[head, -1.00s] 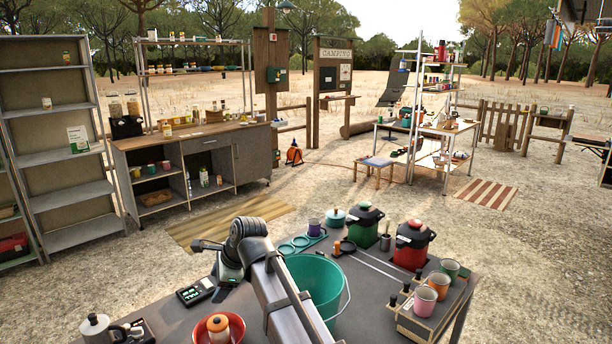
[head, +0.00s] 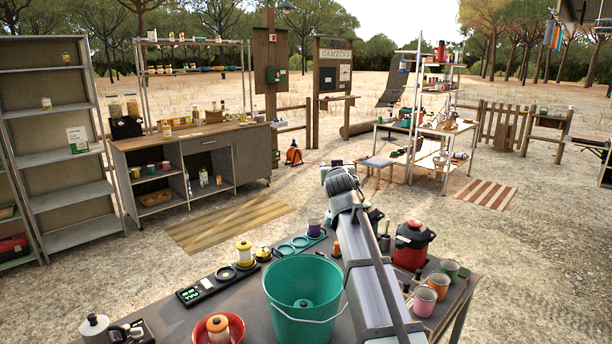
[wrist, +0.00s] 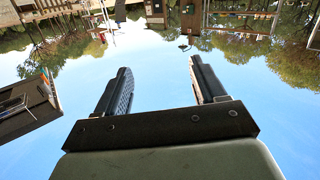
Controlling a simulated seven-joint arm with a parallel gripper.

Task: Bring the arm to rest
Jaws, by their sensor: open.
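My gripper shows in the wrist view (wrist: 160,88) with its two fingers wide apart and nothing between them. That view is upside down, with sky behind the fingers and the campsite along the top. In the head view my arm reaches up over the right half of the table (head: 240,312), beside the teal bucket (head: 300,318). The fingertips are hidden there behind the arm.
A red pot (head: 411,246) stands right of my arm, with mugs (head: 425,301) in front of it. A red bowl (head: 219,330) is at the front. Open air surrounds the raised wrist.

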